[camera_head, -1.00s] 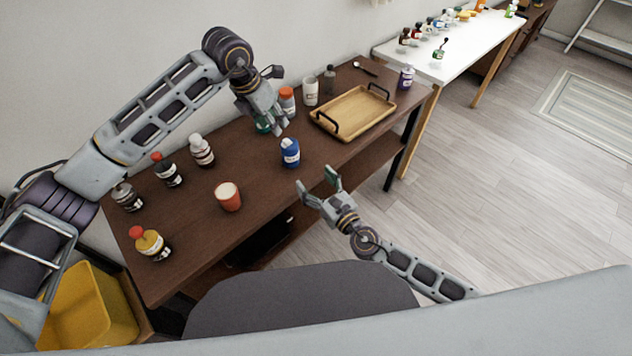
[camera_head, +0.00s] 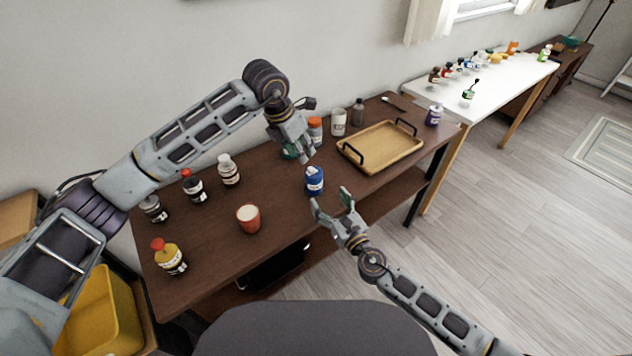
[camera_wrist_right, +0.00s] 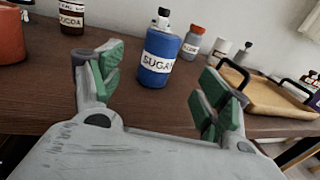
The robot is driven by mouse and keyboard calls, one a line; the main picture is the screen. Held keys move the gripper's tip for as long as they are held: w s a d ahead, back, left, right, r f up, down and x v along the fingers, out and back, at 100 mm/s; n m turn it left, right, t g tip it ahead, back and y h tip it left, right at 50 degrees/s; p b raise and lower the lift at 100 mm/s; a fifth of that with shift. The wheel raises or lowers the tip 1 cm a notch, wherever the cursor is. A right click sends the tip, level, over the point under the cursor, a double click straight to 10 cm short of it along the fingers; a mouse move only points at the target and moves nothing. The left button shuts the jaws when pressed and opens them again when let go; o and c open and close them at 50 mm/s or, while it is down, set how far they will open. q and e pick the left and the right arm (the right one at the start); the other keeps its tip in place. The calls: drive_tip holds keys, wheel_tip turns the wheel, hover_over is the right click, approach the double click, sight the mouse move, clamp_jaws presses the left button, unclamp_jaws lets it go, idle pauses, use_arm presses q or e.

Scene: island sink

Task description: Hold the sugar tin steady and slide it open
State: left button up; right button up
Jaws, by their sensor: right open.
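The sugar tin (camera_head: 314,181) is a blue container, upright near the front edge of the brown table. In the right wrist view the tin (camera_wrist_right: 158,60) shows a white label reading SUGAR. My right gripper (camera_head: 331,200) is open and empty, just in front of the tin. In the wrist view its two green-padded fingers (camera_wrist_right: 160,80) stand left and right of the tin, which is farther away. My left gripper (camera_head: 303,152) hangs behind and above the tin, apart from it. The gap between its fingers is unclear.
Behind the tin stand an orange-capped bottle (camera_head: 315,130), a white container (camera_head: 338,122) and a wooden tray (camera_head: 381,147) with black handles. Bare tabletop separates tin and cup.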

sight(318, 184)
drive_tip(key=shift+x, duration=4.75)
drive_tip(key=c, duration=1.2)
drive_tip(key=shift+o, duration=0.2)
